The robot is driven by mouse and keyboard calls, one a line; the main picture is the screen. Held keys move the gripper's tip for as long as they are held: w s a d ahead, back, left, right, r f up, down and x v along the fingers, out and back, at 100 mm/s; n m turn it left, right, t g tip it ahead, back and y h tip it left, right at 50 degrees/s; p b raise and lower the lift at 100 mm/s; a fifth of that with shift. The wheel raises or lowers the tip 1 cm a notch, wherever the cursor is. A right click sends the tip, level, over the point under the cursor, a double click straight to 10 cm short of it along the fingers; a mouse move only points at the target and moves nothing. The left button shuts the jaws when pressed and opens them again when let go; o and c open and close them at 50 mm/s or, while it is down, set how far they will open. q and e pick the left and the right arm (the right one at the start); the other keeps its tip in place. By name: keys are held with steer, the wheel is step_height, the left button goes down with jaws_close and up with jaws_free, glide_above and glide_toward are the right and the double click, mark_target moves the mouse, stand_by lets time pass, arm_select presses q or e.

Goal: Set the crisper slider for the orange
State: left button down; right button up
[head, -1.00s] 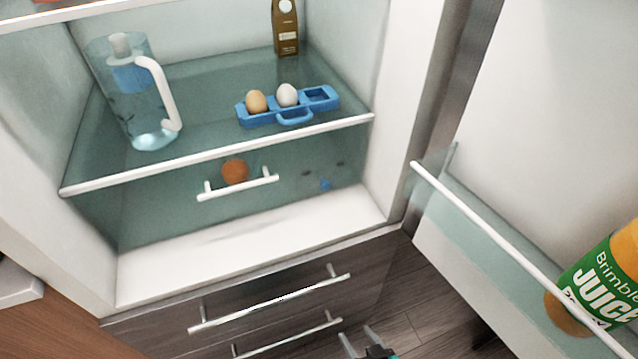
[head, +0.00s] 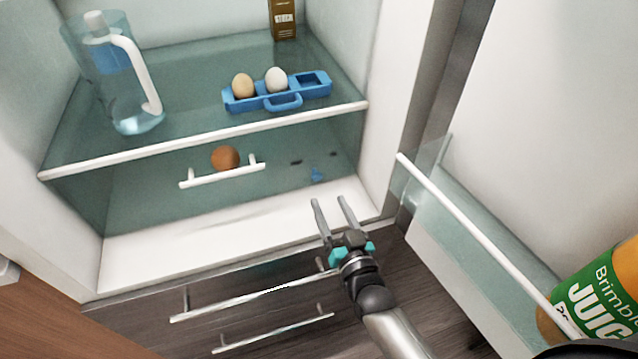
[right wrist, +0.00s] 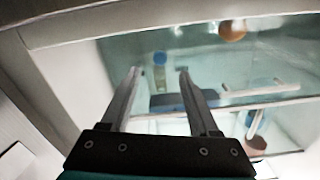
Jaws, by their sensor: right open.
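The orange (head: 225,158) shows through the clear front of the crisper drawer (head: 265,182), behind its white handle (head: 222,175). A small blue slider tab (head: 317,175) sits at the right of the drawer front, below dark marks. My right gripper (head: 330,201) is open and empty, its fingers pointing up just below the tab in the picture; no contact is clear. In the right wrist view the orange (right wrist: 232,29) is at the top right and the open fingers (right wrist: 160,72) are centred. I cannot surely tell the tab there. My left gripper is out of view.
A blue tray (head: 280,93) with two eggs and a clear jug (head: 125,80) stand on the glass shelf above. The open fridge door with a juice bottle (head: 592,300) is at the right. Dark drawers (head: 240,300) lie below. The white ledge (head: 230,232) before the crisper is clear.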

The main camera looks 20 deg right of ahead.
mark_target(318, 179)
steer(key=w+b, duration=0.1)
steer(key=w, duration=0.5)
steer(key=shift+a, duration=0.1)
steer(key=shift+w+b, duration=0.35)
steer(key=shift+w, duration=0.25)
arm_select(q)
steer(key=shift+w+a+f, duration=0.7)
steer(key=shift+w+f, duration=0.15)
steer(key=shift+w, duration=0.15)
arm_select(e)
steer(key=shift+w, duration=0.25)
steer(key=shift+c, duration=0.4)
steer(key=c, duration=0.7)
steer(key=shift+c, duration=0.9)
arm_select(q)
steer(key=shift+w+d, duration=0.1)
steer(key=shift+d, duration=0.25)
arm_select(e)
jaws_close()
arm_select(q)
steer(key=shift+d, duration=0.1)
